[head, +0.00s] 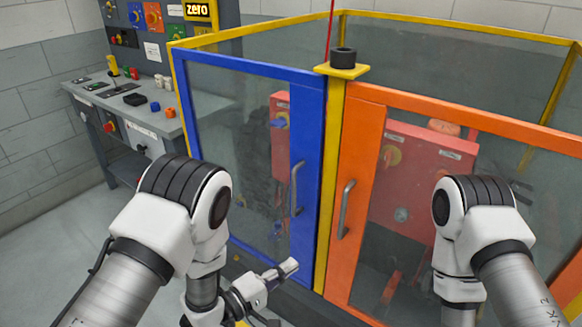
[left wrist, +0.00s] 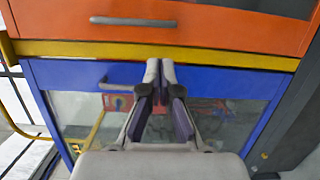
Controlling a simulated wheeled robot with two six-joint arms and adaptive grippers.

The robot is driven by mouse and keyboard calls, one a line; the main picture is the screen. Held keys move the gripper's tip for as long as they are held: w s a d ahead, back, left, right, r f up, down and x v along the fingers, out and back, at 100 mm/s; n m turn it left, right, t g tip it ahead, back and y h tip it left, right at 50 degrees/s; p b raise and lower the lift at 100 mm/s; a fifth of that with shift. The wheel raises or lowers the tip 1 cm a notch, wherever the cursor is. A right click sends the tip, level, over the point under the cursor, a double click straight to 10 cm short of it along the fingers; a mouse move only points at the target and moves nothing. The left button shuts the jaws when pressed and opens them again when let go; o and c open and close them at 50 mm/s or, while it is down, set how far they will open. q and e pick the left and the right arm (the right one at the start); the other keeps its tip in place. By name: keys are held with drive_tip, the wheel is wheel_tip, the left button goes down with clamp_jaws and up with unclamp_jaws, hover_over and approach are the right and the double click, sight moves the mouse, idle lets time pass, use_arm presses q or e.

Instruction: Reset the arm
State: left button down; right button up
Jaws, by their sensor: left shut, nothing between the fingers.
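My left gripper (head: 289,267) is low in front of the blue-framed door (head: 307,148), below its grey handle (head: 297,188). Its fingers are together with nothing between them. In the left wrist view the left gripper (left wrist: 160,70) points at the blue door frame (left wrist: 70,73), near the yellow post (left wrist: 90,48); I cannot tell whether it touches. My right arm comes in from the right, bent downward before the orange-framed door (head: 362,140). Its gripper is out of the picture.
The two glazed doors meet at a yellow post (head: 334,120) and look shut. The orange door has a grey handle (head: 345,208). Red machinery (head: 420,180) stands behind the glass. A grey workbench (head: 120,110) with small parts and a control panel is at the left. Grey floor (head: 60,240) shows there.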

use_arm(q)
drive_tip(key=s+a+f+n+g+y+p, duration=0.1)
drive_tip(key=s+a+f+g+y, duration=0.1)
drive_tip(key=s+a+f+y, duration=0.55)
drive_tip(key=s+a+f+g+y+p, duration=0.1)
drive_tip(key=s+a+f+g+y, duration=0.2)
drive_tip(key=a+f, duration=0.7)
drive_tip(key=s+a+m+g+y, duration=0.1)
drive_tip(key=s+a+m+g, duration=0.2)
drive_tip(key=s, duration=0.5)
drive_tip(key=s+a+m+g+y, duration=0.1)
drive_tip(key=s+a+m+g, duration=0.2)
drive_tip(key=s+m, duration=0.3)
drive_tip(key=s+a, duration=0.1)
drive_tip(key=s, duration=0.2)
drive_tip(key=shift+f+g+y, duration=0.2)
drive_tip(key=shift+g+y, duration=0.15)
drive_tip(key=shift+g, duration=0.05)
